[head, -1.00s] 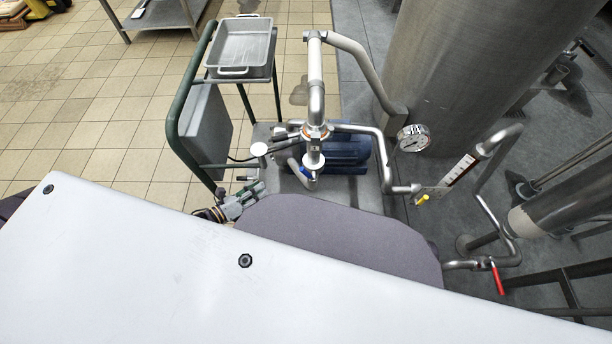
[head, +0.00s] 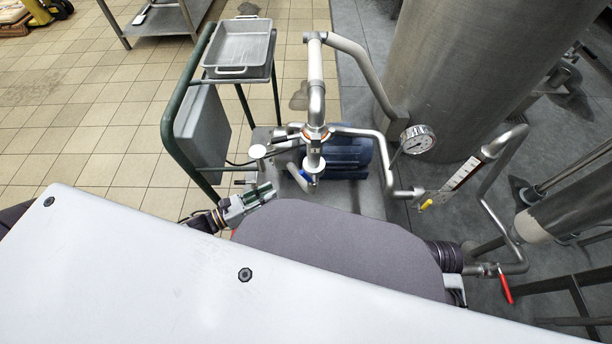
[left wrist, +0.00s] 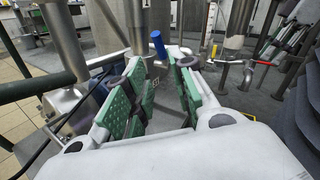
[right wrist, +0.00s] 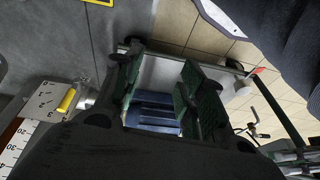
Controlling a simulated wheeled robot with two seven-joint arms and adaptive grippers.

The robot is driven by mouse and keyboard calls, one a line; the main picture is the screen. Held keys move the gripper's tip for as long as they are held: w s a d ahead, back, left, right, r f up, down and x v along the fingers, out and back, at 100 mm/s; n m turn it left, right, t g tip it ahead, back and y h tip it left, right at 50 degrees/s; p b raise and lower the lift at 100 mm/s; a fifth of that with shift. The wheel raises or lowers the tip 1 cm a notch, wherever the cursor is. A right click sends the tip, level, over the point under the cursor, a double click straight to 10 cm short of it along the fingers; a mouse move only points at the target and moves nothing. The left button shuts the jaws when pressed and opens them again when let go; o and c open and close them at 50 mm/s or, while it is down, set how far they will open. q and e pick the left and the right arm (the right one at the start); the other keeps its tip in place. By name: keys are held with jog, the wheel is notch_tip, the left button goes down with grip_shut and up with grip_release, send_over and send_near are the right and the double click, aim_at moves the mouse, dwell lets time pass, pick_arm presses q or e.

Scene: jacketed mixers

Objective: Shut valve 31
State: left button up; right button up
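No tag reading 31 is legible. My left gripper (head: 264,190) is left of the blue handle, apart from it. In the left wrist view its green-padded fingers (left wrist: 157,100) are open and empty, with the blue handle (left wrist: 158,44) beyond them. My right gripper's fingers (right wrist: 160,92) are open and empty in the right wrist view. The yellow handle (right wrist: 67,101) is left of them.
A green-framed trolley (head: 172,125) with a metal tray (head: 238,45) stands on the left. A blue motor (head: 345,158) sits behind the pipes. A pressure gauge (head: 418,139) and a large steel tank (head: 455,70) are at right. Tiled floor at left is open.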

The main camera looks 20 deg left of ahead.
aim_at(306, 177)
pick_arm(q)
jog(key=shift+b+x, duration=1.7)
jog(key=shift+x, duration=5.15)
pick_arm(e)
jog(key=shift+w+a+f+t+y, duration=0.2)
jog(key=shift+a+t, duration=0.1)
jog(key=shift+a, duration=0.15)
jog(key=shift+w+a+f+t+y, duration=0.1)
jog(key=shift+a+f+t+y, duration=0.1)
jog(key=shift+a+t, duration=0.15)
pick_arm(q)
grip_shut()
pick_arm(e)
jog(key=shift+d, duration=0.1)
